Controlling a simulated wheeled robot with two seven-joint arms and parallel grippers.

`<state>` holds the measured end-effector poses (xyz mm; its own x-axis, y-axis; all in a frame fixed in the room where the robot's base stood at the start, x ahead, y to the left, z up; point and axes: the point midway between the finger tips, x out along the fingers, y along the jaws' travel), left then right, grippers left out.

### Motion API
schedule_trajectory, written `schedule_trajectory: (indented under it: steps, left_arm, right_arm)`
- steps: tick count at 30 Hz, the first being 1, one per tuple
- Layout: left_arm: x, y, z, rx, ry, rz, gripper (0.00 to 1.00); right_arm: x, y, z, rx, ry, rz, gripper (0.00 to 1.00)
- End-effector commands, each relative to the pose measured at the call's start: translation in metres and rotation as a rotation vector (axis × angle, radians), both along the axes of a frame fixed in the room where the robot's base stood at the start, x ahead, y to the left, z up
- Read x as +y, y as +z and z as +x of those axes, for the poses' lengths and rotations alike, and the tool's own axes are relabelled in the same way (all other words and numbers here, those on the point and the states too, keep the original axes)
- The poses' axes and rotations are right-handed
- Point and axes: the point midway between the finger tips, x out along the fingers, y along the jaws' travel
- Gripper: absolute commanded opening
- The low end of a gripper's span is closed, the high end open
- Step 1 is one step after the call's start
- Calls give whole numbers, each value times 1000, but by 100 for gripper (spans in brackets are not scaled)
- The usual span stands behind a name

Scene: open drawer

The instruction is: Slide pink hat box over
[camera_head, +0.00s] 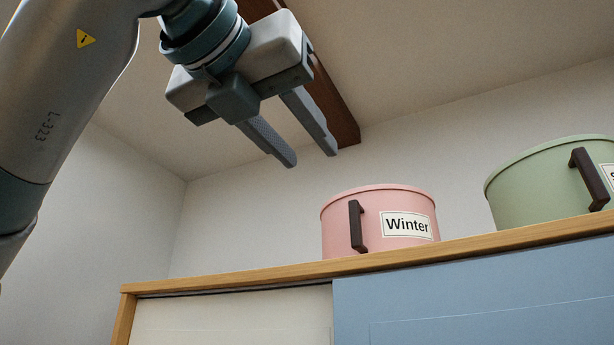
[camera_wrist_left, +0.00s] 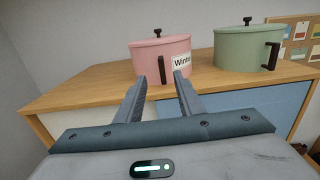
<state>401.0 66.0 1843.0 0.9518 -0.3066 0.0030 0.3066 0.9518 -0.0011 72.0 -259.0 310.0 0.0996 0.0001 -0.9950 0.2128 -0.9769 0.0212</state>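The pink hat box (camera_head: 375,232), labelled "Winter", stands upright on top of the wooden cabinet, with a dark vertical handle (camera_head: 357,227) on its side. My left gripper (camera_head: 312,158) is open and empty, in the air up and left of the box in the head view. In the left wrist view the pink box (camera_wrist_left: 160,58) is ahead of the fingertips (camera_wrist_left: 159,78), and its handle (camera_wrist_left: 161,70) appears between them. The fingers look apart from the box. A dark lid knob (camera_wrist_left: 157,33) also shows there. My right gripper is in neither view.
A green hat box (camera_head: 548,186) with a dark handle stands to the right of the pink one. The cabinet top (camera_wrist_left: 85,95) is bare left of the pink box. A brown beam (camera_head: 335,100) and a board with cards (camera_wrist_left: 298,38) also show.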

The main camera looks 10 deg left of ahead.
Motion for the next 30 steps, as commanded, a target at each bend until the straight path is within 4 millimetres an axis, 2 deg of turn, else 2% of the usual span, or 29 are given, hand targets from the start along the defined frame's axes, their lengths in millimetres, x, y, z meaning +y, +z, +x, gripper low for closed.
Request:
schedule_trajectory:
  steps: [1,5,14,20,30]
  left_arm:
    - [0,0,1,1,0,0,34]
    - [0,0,1,2,-1,1,34]
    - [-4,1,12,3,-1,2,34]
    - [-11,2,33,3,-2,2,34]
    - [-28,2,86,4,-2,3,34]
  right_arm:
    - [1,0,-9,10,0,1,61]
    - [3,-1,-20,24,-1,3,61]
    - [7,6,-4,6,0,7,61]
    - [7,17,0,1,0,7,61]
    - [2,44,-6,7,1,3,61]
